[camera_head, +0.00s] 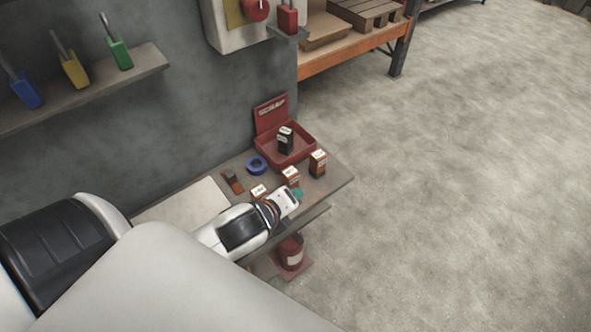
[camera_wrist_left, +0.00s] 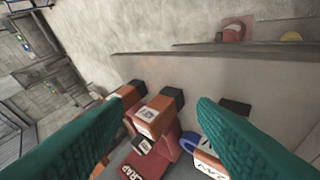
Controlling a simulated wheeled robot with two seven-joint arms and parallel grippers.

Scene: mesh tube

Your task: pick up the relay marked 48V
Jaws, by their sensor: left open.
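Several orange-brown relays with white labels stand on the bench: a right one (camera_head: 318,163), a middle one (camera_head: 291,176) and one near my wrist (camera_head: 259,191). Their print is too small to read in the head view, so I cannot tell which is marked 48V. My left gripper (camera_head: 293,198) is over the bench's front part, beside the middle relay. In the left wrist view its teal fingers (camera_wrist_left: 162,104) are open and empty. An orange relay with a dark end (camera_wrist_left: 151,117) shows between them. Another relay (camera_wrist_left: 205,158) is partly hidden by the right finger.
A red scrap box (camera_head: 264,156) with a raised lid holds a black relay (camera_head: 286,140). A blue ring (camera_head: 257,165) and a dark brown piece (camera_head: 232,180) lie on the bench (camera_head: 335,178). A wall shelf (camera_head: 145,66) is at upper left. Open floor lies right.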

